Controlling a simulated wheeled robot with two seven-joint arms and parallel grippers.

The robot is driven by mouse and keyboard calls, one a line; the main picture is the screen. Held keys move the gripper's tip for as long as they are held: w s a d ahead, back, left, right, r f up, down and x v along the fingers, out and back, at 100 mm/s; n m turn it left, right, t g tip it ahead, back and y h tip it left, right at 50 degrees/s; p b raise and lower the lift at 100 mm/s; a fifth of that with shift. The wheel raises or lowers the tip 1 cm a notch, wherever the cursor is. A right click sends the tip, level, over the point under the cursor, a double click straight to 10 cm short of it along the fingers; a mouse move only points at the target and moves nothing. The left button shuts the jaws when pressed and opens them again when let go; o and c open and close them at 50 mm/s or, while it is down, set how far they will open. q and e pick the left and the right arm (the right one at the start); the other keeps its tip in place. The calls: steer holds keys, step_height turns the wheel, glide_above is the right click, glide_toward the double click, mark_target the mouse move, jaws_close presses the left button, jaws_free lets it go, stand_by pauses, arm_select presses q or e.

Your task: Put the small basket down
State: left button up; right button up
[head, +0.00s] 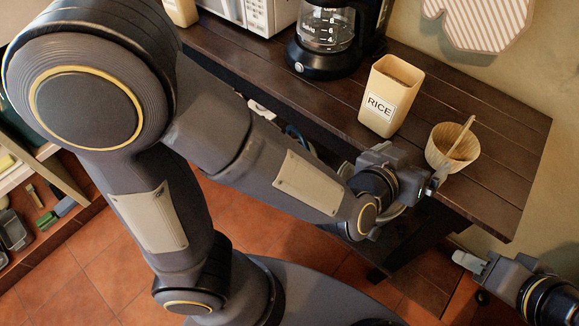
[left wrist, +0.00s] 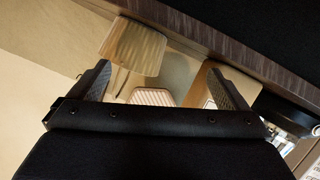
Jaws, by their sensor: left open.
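The small basket (head: 444,150), pale and woven-looking with a raised handle, stands upright on the dark wooden table near its right end. My left gripper (head: 437,181) is at the table's front edge, just in front of the basket and apart from it as far as I can tell. In the left wrist view the basket (left wrist: 134,46) shows beyond the spread fingers of my left gripper (left wrist: 160,88), which is open with nothing between its fingers. My right gripper (head: 468,260) is at the lower right, away from the basket; its finger gap is unclear.
A rice canister (head: 391,95) stands left of the basket. A coffee maker (head: 324,40) and a microwave (head: 250,12) are further left on the table (head: 500,200). A striped mitt (head: 480,22) hangs on the wall behind. The table's right end is clear.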

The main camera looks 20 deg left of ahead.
arm_select(q)
steer(key=s+a+r+n+g+h, duration=0.1)
steer(key=a+g, duration=0.1)
steer(key=a, duration=0.5)
steer(key=s+a+r+g+h, duration=0.1)
steer(key=s+a+r+g, duration=0.1)
steer(key=a, duration=0.5)
steer(key=s+a+f+n+g+y, duration=0.1)
steer(key=s+a+f+g+y, duration=0.2)
steer(key=s+a, duration=0.8)
steer(key=shift+s+a+f+n+y, duration=0.4)
steer(key=shift+a+f+y, duration=0.2)
steer(key=shift+a+f, duration=0.1)
steer(key=shift+r, duration=0.1)
step_height(320, 180, up, 10)
steer(key=p, duration=1)
